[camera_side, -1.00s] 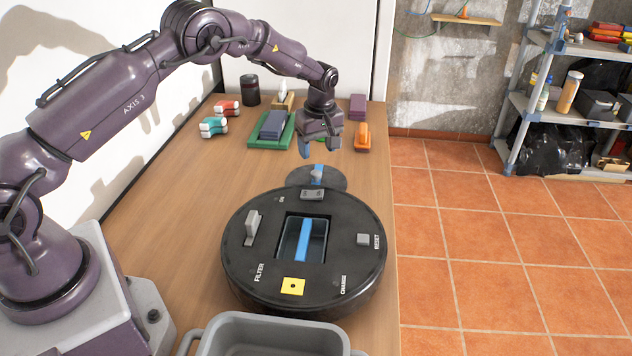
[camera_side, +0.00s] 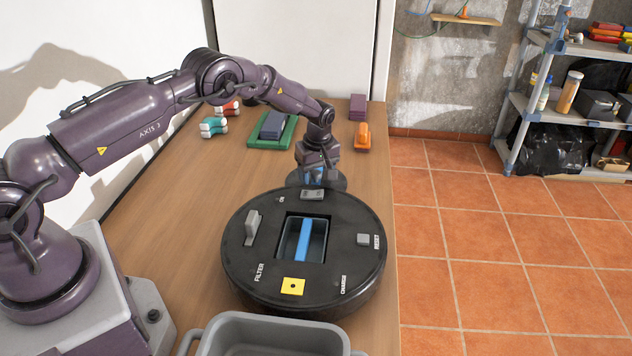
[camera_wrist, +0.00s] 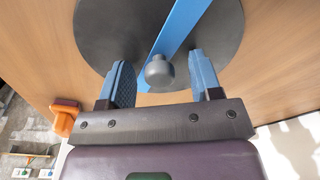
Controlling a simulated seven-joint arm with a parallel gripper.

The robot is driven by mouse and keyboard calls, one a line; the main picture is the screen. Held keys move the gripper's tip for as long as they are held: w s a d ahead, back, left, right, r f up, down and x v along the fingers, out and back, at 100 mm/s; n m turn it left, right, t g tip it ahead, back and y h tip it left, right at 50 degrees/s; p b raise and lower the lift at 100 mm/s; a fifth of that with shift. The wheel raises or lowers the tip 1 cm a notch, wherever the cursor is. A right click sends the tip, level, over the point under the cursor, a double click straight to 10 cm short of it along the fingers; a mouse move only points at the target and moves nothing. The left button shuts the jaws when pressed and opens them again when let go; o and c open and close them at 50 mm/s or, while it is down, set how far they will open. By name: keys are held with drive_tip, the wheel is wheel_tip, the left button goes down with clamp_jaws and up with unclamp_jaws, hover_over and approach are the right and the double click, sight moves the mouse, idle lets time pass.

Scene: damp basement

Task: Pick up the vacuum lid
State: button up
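The vacuum lid is a dark round disc (camera_wrist: 105,30) with a blue stripe and a small grey knob (camera_wrist: 159,71). It lies flat on the table behind the vacuum; in the side view only the edge of the lid (camera_side: 340,183) shows past my gripper. My gripper (camera_wrist: 160,62) is down over the lid, with its blue fingers apart on either side of the knob. A gap shows between each finger and the knob. In the side view my gripper (camera_side: 318,176) hides the knob. The black round vacuum (camera_side: 240,268) has an open rectangular bay with a blue strip inside.
A grey bin (camera_side: 338,334) stands at the front. An orange object (camera_side: 362,137), a purple block (camera_side: 357,105), a green tray (camera_side: 285,141) and teal (camera_side: 213,126) and red pieces are at the back. The table left of the vacuum is clear.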

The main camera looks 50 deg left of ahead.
drive_tip(key=c, duration=0.9)
drive_tip(key=shift+c, duration=0.2)
drive_tip(key=shift+r, duration=0.15)
